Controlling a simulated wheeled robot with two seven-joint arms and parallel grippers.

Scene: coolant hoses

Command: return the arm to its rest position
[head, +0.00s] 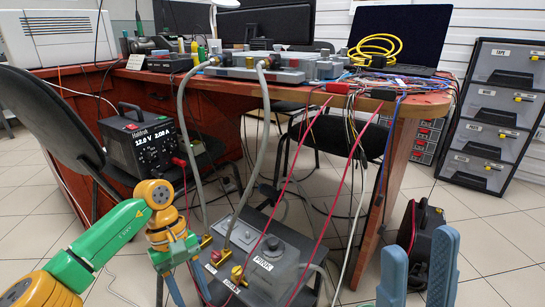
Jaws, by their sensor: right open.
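My right gripper (419,245) comes up from the bottom edge at the lower right. Two grey hoses (262,130) run from the bench down to fittings on that unit.
A wooden bench (395,170) carries devices, a yellow cable coil (375,48) and trailing wires. Red and white leads hang in front of it. A power supply (145,145) and a black chair (45,125) stand left. Drawers (500,115) stand right. Tiled floor is open at right.

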